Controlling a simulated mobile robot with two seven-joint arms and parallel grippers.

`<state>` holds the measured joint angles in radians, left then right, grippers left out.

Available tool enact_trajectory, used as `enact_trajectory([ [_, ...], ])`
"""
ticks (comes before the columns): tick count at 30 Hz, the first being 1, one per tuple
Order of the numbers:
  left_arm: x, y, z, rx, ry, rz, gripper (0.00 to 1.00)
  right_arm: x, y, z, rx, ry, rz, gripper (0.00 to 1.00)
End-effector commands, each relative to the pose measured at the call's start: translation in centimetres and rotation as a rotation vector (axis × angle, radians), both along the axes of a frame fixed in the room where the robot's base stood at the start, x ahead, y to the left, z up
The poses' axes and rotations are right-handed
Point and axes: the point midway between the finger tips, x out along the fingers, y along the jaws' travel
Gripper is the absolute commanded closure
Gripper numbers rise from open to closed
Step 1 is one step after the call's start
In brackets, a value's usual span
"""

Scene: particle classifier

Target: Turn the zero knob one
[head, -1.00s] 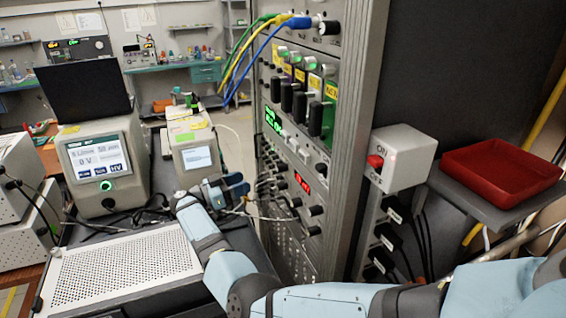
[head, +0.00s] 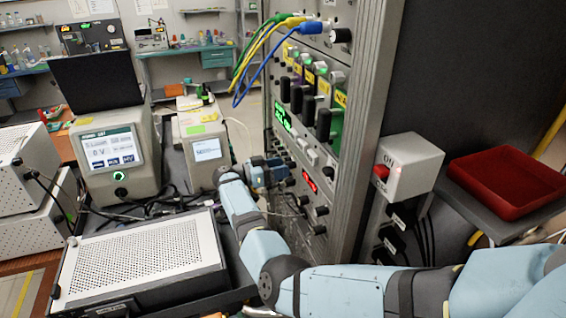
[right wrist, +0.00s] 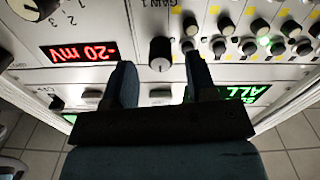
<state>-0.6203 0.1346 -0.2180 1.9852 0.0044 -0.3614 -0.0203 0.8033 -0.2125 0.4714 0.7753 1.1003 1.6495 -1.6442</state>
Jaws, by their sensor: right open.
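My right gripper (head: 278,172) is in front of the rack's control panel (head: 330,95) in the head view. In the right wrist view its two dark fingers (right wrist: 160,75) are open, with nothing between them. A dark knob (right wrist: 160,52) shows on the panel just past and between the fingertips, close to a "GAIN 1" label. The fingers appear apart from it. I cannot read a label for the zero knob in either view. My left gripper is not in view.
A red display (right wrist: 80,52) reading -20 mV and rows of small knobs (right wrist: 230,45) flank the fingers. Blue and yellow cables (head: 262,52) hang from the rack top. A switch box (head: 408,168) and red tray (head: 505,205) are at right. Perforated equipment (head: 140,255) stands below left.

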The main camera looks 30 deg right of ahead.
Motion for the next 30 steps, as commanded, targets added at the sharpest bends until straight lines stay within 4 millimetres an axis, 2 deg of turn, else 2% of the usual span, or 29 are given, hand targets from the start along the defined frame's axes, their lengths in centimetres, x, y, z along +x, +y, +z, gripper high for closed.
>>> enact_trajectory([
  [5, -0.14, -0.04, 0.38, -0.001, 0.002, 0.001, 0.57, -0.28, -1.19, 0.04, 0.001, 0.0, 0.001, 0.48],
  [13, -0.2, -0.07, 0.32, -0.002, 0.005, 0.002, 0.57, -0.31, -1.33, -0.03, 0.001, -0.001, 0.001, 0.48],
  [14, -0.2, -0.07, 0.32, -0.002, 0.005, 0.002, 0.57, -0.31, -1.33, -0.03, 0.0, -0.001, 0.001, 0.51],
  [20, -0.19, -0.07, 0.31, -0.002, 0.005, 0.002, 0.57, -0.31, -1.32, -0.02, 0.0, -0.001, 0.001, 0.96],
  [30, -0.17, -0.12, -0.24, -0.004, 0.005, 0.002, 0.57, -0.3, -1.26, -0.19, -0.008, -0.036, 0.002, 0.98],
])
